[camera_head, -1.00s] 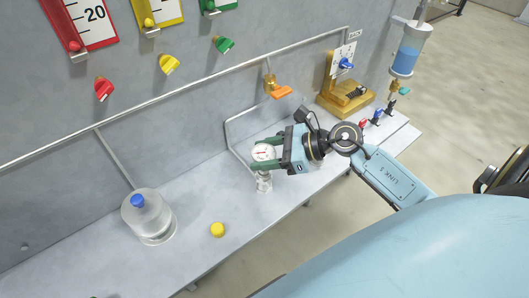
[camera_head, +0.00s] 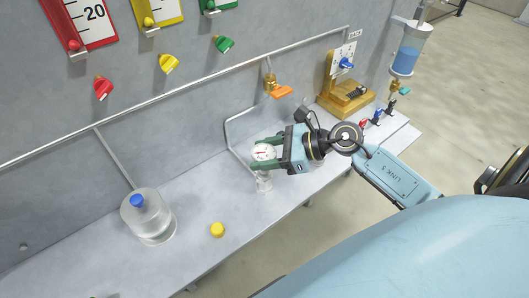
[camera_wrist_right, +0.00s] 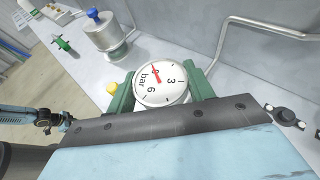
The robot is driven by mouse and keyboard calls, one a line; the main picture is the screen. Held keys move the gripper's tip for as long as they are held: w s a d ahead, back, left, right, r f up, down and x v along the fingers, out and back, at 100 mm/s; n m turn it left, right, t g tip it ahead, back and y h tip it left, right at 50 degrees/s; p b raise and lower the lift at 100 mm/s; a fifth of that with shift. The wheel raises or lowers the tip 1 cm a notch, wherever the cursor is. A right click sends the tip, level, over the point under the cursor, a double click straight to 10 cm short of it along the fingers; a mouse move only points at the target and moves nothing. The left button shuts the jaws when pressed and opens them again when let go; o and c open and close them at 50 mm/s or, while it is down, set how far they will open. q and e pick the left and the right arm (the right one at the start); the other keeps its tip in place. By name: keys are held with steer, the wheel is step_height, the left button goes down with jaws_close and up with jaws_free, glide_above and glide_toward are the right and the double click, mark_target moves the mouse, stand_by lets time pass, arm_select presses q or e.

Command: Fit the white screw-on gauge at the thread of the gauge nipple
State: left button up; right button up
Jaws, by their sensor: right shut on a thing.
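The white gauge (camera_head: 263,152), a round dial with a red needle and "bar" on its face, is between the green fingers of my right gripper (camera_head: 266,154). The gripper is shut on it. In the right wrist view the gauge (camera_wrist_right: 160,84) faces the camera, with a green finger on each side.
A thin pipe (camera_head: 231,136) runs behind the nipple. An orange-handled valve (camera_head: 281,92) and a wooden stand (camera_head: 345,100) are further right.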

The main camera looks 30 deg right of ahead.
steer(key=shift+f+b, duration=0.95)
steer(key=shift+f, duration=0.1)
steer(key=o, duration=1.1)
steer(key=b+v, duration=0.2)
steer(key=v, duration=1.1)
steer(key=shift+d, duration=0.15)
steer(key=shift+s, duration=0.1)
